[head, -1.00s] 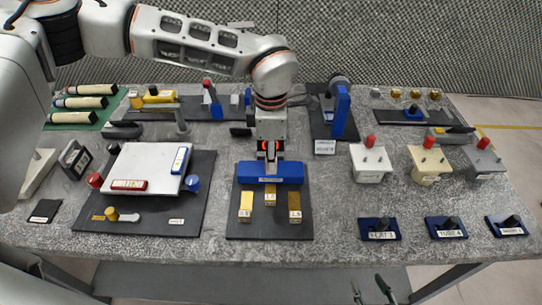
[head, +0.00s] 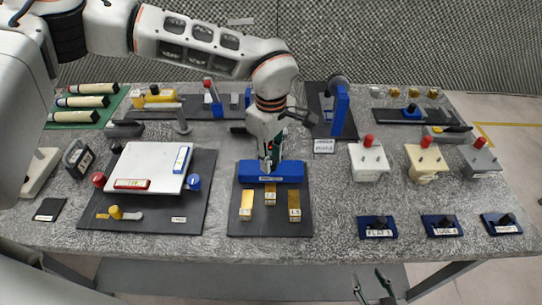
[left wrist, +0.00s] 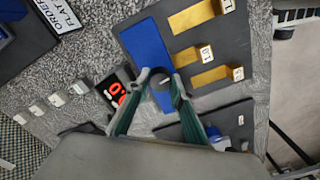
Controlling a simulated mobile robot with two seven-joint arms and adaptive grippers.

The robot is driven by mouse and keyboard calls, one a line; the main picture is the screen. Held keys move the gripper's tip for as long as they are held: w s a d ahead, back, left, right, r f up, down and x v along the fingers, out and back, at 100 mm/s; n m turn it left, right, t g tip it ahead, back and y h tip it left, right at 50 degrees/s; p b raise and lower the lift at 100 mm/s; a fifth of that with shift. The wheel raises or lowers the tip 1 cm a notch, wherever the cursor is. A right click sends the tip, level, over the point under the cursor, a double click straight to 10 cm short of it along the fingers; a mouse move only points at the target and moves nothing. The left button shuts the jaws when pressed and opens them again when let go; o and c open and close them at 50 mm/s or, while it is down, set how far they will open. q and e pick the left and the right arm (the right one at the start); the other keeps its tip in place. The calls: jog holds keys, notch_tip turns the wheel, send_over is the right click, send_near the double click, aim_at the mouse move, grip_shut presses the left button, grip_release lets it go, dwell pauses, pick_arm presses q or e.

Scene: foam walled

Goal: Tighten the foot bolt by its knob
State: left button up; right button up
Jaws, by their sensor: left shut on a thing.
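A blue bar (head: 288,172) lies across a dark plate (head: 243,228), with several brass blocks, such as one labelled 1.0 (head: 270,198), in front of it. In the left wrist view the blue bar (left wrist: 143,48) carries a dark round knob (left wrist: 161,97). My left gripper (head: 270,170) is down at the bar; in its wrist view its fingertips (left wrist: 159,80) close on the knob from both sides. The gripper mostly hides the knob in the head view. My right gripper (head: 374,288) is empty at the bottom edge, fingers apart.
A dark plate with a white panel (head: 150,165) lies to the left. A blue upright fixture (head: 340,110) stands behind right. White (head: 369,163), cream (head: 427,165) and grey blocks (head: 481,160) stand at right, with small blue blocks (head: 377,227) in front.

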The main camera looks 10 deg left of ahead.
pick_arm(q)
jog(key=shift+w+r, duration=0.15)
jog(key=o, duration=1.1)
notch_tip(320, 180, up, 12)
dwell(0.6)
